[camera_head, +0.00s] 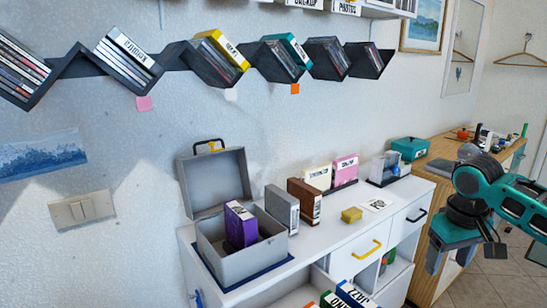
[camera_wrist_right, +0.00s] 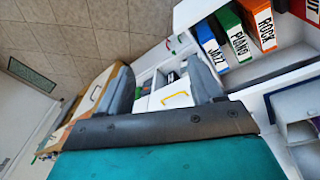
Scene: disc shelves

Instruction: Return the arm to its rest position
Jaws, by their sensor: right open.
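My right gripper (camera_head: 449,260) hangs from the teal and black right arm at the right of the head view. It points down in front of the wooden counter, right of the white cabinet, and touches nothing that I can see. In the right wrist view its two grey fingers (camera_wrist_right: 163,92) stand wide apart with nothing between them. A white drawer front with a yellow handle (camera_wrist_right: 177,99) shows beyond the gap. My left gripper is not in view.
A wooden counter (camera_head: 440,160) stands behind the arm. Zigzag disc shelves (camera_head: 190,58) hang on the wall. Floor is free at lower right.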

